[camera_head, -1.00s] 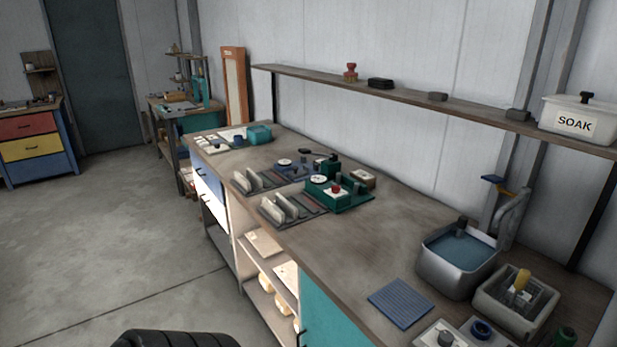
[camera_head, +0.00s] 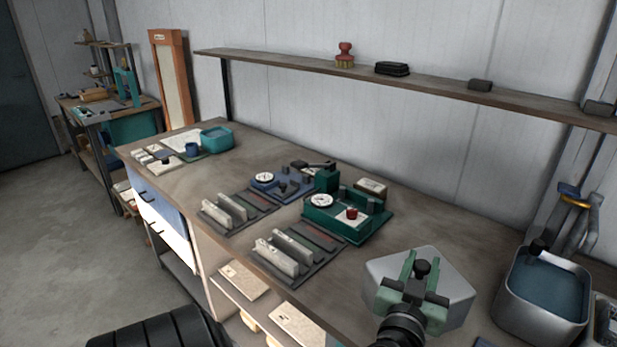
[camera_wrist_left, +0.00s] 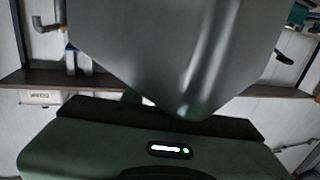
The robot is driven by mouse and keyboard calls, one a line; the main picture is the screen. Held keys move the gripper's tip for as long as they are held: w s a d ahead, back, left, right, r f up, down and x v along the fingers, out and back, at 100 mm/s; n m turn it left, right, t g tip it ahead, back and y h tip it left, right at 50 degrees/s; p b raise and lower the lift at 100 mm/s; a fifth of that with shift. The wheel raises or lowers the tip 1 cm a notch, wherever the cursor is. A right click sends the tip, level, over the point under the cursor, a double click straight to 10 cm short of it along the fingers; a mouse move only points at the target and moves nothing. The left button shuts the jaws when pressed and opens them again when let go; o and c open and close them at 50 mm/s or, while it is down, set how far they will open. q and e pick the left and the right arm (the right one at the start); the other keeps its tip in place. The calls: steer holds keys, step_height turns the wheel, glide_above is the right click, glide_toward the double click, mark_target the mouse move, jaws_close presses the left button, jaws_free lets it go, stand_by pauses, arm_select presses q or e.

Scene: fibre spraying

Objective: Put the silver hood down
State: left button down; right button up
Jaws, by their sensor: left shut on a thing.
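The silver hood (camera_head: 458,288) is a grey metal box shape with a dark knob on top. It shows in the head view at the lower right, over the front part of the workbench (camera_head: 395,225). My left gripper (camera_head: 422,272), with green fingers, is shut on the hood's knob. I cannot tell whether the hood is touching the bench or held above it. In the left wrist view the hood (camera_wrist_left: 180,50) fills the upper middle, close to the gripper body. My right gripper is not in view.
A green station (camera_head: 340,222) with a white dial and red knob stands left of the hood. Racks with pale plates (camera_head: 275,255) lie near the front edge. A metal basin of blue liquid (camera_head: 545,285) is at the right. Bare bench lies behind the hood.

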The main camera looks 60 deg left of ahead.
mark_target(419, 250)
arm_select(q)
steer(key=w+a+r+n+g+y, duration=0.1)
steer(key=w+r, duration=0.1)
steer(key=w+a+r+n+g+y+b, duration=0.1)
steer(key=w+a+y, duration=0.1)
steer(key=w+a+r+n+g+y+b, duration=0.1)
steer(key=w+a+r+n, duration=0.1)
steer(key=shift+w+a+r+g+y, duration=0.2)
steer(key=shift+r+g+y, duration=0.1)
steer(key=shift+y, duration=0.1)
steer(key=w+a+r+n+g+y+b, duration=0.2)
steer(key=w+r+g, duration=0.15)
steer(key=r, duration=0.25)
steer(key=shift+t, duration=0.45)
steer(key=f, duration=1.2)
steer(key=w+f+b, duration=0.1)
steer(key=f, duration=0.6)
steer(key=shift+a, duration=0.1)
steer(key=shift+f, duration=0.15)
steer(key=c, duration=1.1)
jaws_free()
steer(key=shift+o, duration=0.2)
